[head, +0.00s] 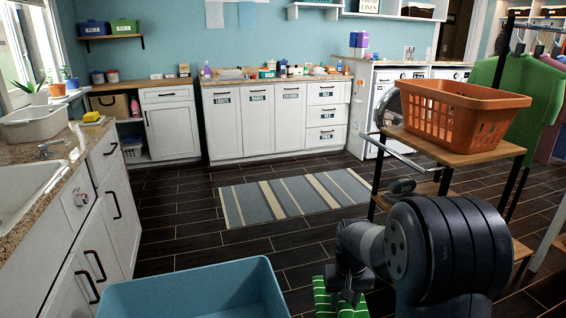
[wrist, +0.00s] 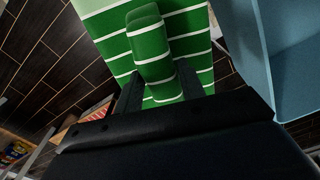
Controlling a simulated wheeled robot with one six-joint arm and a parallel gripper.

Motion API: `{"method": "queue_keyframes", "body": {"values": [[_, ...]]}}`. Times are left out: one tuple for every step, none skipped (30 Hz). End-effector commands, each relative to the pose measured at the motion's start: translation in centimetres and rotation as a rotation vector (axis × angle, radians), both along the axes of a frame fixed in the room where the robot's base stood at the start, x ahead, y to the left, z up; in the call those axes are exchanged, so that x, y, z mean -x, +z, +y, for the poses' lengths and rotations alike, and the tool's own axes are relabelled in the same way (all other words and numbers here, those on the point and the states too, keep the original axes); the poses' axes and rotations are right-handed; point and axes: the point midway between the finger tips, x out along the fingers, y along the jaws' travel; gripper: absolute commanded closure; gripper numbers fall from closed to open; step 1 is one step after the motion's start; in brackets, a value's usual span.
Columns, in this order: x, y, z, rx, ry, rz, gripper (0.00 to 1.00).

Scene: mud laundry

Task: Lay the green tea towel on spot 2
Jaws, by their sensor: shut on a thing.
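The green tea towel (wrist: 195,45) with white stripes fills the upper middle of the wrist view. My gripper (wrist: 160,85) is shut on a raised fold of it, one dark finger on each side. In the head view the towel (head: 322,300) shows at the bottom edge, just under my gripper (head: 345,297) and right of a blue tub. Its lower part is cut off by the frame. I cannot make out spot 2 in either view.
The blue tub (head: 200,290) stands close on the left; its wall (wrist: 255,45) shows at right in the wrist view. An orange basket (head: 455,108) sits on a wooden-topped cart (head: 455,150) at right. A striped rug (head: 295,196) lies on the dark floor. Left is a sink counter (head: 75,150).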

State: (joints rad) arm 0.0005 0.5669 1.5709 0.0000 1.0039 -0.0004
Motion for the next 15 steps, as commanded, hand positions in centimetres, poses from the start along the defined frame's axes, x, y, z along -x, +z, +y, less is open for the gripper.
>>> {"method": "queue_keyframes", "body": {"values": [[0.0, -2.2, 0.0, 0.0, 0.0, 0.0, 0.87], [0.0, -2.8, 0.0, 0.0, 0.0, 0.0, 0.87], [0.0, -3.6, 0.0, 0.0, 0.0, 0.0, 0.87], [0.0, -4.1, 0.0, 0.0, 0.0, 0.0, 0.87], [0.0, -4.7, 0.0, 0.0, 0.0, 0.0, 0.87], [0.0, -5.5, 0.0, 0.0, 0.0, 0.0, 0.87], [0.0, -6.0, 0.0, 0.0, 0.0, 0.0, 0.87], [0.0, -6.5, 0.0, 0.0, 0.0, -0.001, 0.87], [0.0, -7.0, 0.0, 0.0, 0.0, -0.001, 0.87], [0.0, -7.5, 0.0, 0.0, 0.0, -0.001, 0.87], [0.0, -7.8, 0.0, 0.0, 0.0, -0.001, 0.87], [0.0, -8.2, 0.0, 0.0, 0.0, -0.001, 0.87], [0.0, -8.6, 0.0, 0.0, 0.0, -0.001, 0.87], [0.0, -8.9, 0.0, 0.0, 0.0, -0.001, 0.87], [0.0, -9.2, 0.0, 0.0, 0.0, -0.001, 0.87]]}}
